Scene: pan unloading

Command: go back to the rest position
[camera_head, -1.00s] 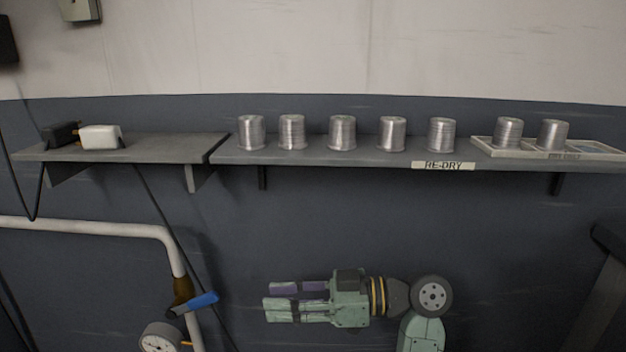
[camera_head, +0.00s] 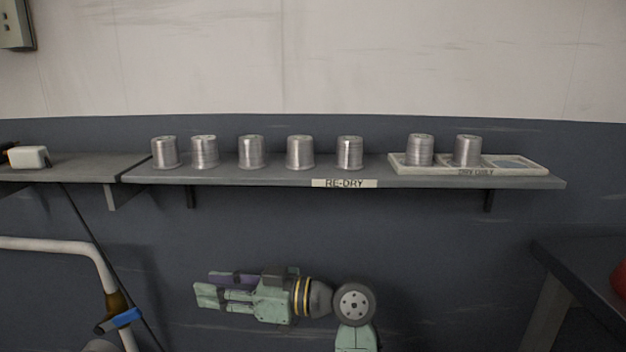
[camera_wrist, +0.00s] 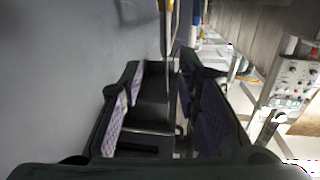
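My gripper (camera_head: 207,285) hangs in front of the dark wall, below the shelf, and points left with the forearm to its right. In the wrist view the two fingers with their purple pads stand apart, and nothing is between them (camera_wrist: 160,80). In the head view several silver metal pans stand upright in a row on the grey shelf (camera_head: 245,177); one is this pan (camera_head: 300,153). Two more, a left one (camera_head: 420,150) and a right one (camera_head: 467,151), stand in a pale tray (camera_head: 535,166) whose right-hand compartment is empty. The gripper is clear of them all.
A "RE-DRY" label (camera_head: 344,183) is on the shelf's front edge. A white box (camera_head: 28,157) sits on the left shelf. A pale pipe (camera_head: 50,244) with a blue-handled valve (camera_head: 124,318) is at lower left. A dark table (camera_head: 590,275) with a red object stands at right.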

